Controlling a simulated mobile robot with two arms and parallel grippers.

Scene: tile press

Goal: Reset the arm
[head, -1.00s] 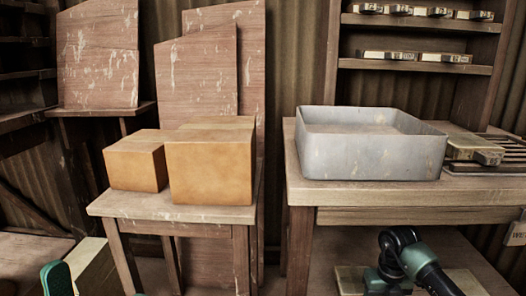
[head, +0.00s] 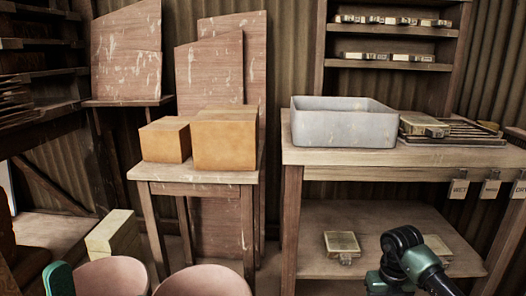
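My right arm (head: 412,262), dark with green parts, shows at the lower right in the head view. It stands in front of the lower shelf of the workbench, bent at a joint. Its gripper does not show. A green part of my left arm (head: 58,279) shows at the bottom left edge. The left gripper does not show either. I cannot see whether either gripper holds anything.
Two tan blocks (head: 224,140) rest on a small wooden table (head: 193,172). A grey basin (head: 343,128) stands on the workbench (head: 430,156), beside a slatted rack. Two pinkish round-topped things (head: 203,281) and a pale block (head: 112,234) are low in front.

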